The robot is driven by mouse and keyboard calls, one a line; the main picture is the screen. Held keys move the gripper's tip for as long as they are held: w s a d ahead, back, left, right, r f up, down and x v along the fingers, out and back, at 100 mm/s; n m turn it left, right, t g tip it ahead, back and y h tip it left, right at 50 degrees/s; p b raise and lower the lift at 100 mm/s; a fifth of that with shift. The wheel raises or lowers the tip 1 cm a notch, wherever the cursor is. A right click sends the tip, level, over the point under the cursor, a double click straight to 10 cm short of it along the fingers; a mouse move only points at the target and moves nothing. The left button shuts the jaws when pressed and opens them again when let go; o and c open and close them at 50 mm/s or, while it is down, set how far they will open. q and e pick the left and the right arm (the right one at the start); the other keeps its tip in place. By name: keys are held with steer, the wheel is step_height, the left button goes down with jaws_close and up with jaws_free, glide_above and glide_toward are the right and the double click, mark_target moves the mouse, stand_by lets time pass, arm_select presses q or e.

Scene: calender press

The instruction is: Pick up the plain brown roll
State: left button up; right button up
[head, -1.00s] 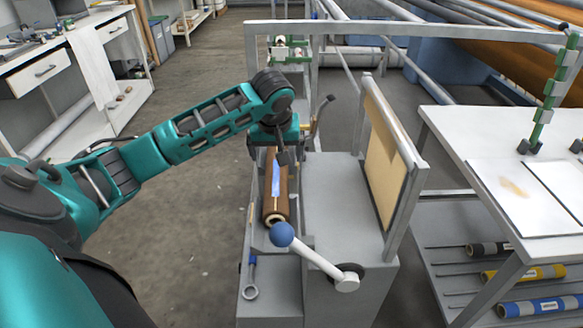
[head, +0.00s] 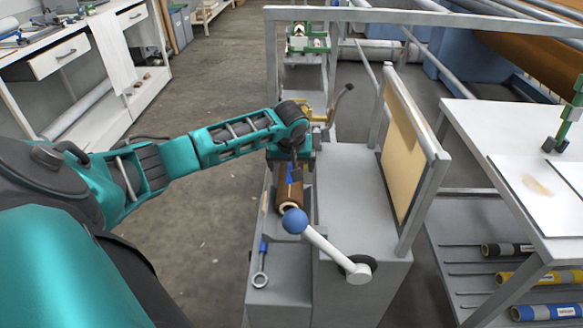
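A brown roll (head: 290,196) lies lengthwise in the grey press frame, its pale hollow end facing me. A blue patch shows on its upper side; I cannot tell whether it is part of the roll. My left gripper (head: 294,172) points down over the roll's far part, very close to it. The wrist hides the far end of the roll. Whether the fingers touch the roll, or are open or shut, cannot be made out. My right gripper is not in view.
A crank with a blue ball (head: 295,221) stands just in front of the roll's near end. A wrench (head: 261,268) lies at the left. An upright tan panel (head: 407,160) stands at the right. Rolls with black, yellow and blue bands (head: 548,312) lie under the white table (head: 515,150).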

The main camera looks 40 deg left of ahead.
arm_select(q)
steer(key=shift+w+f, duration=0.1)
steer(key=shift+f, duration=0.15)
steer(key=shift+c, duration=0.4)
steer(key=c, duration=1.2)
steer(key=shift+a+r, duration=0.1)
steer(key=shift+c, duration=0.3)
steer(key=shift+r, duration=0.1)
